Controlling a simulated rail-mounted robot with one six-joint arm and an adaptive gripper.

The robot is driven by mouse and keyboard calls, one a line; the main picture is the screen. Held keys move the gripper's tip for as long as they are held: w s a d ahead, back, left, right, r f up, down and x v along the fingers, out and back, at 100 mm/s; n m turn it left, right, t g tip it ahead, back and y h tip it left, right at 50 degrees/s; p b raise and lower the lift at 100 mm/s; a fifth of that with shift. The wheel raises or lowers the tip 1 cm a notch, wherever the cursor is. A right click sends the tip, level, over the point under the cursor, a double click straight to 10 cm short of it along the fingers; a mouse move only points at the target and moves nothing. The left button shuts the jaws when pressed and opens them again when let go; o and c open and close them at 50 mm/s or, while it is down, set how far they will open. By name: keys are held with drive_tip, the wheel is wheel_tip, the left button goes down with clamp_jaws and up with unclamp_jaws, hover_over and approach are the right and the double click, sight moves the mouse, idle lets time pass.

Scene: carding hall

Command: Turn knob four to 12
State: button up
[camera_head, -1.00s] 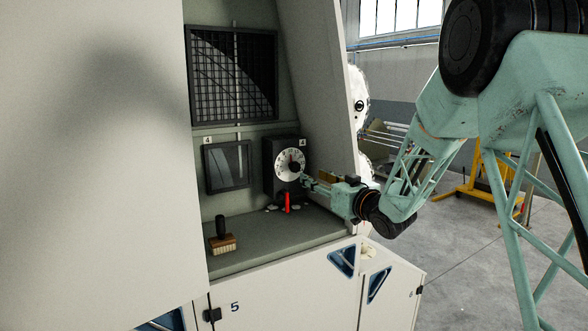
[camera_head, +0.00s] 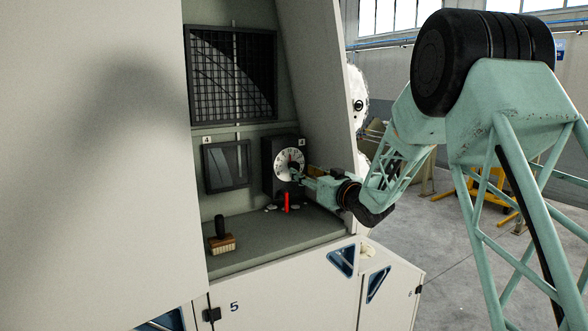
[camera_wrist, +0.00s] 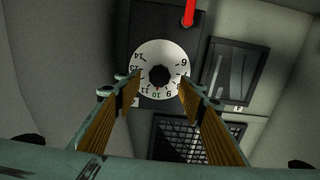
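Knob four is a dark knob (camera_wrist: 159,76) at the centre of a white numbered dial (camera_head: 289,163) on a dark box (camera_head: 269,157) with a 4 label (camera_head: 302,142). In the wrist view the dial (camera_wrist: 178,55) appears upside down, with numbers from 6 to 14. A small reddish mark lies near the 10; I cannot read the setting surely. My gripper (camera_head: 298,176) is in front of the dial, partly covering its lower right. In the wrist view my gripper (camera_wrist: 160,77) is open, its fingers on either side of the knob, with no visible contact.
A red handle (camera_head: 287,202) hangs under the dial box and also shows in the wrist view (camera_wrist: 189,12). A dark-framed panel (camera_head: 227,166) is left of the box. A brush (camera_head: 222,241) stands on the shelf (camera_head: 262,250). The cabinet's side wall (camera_head: 326,90) is close on the right.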

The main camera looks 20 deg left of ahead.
sight(296, 168)
drive_tip(key=shift+x, duration=3.6)
drive_tip(key=shift+c, duration=0.5)
drive_tip(key=c, duration=0.8)
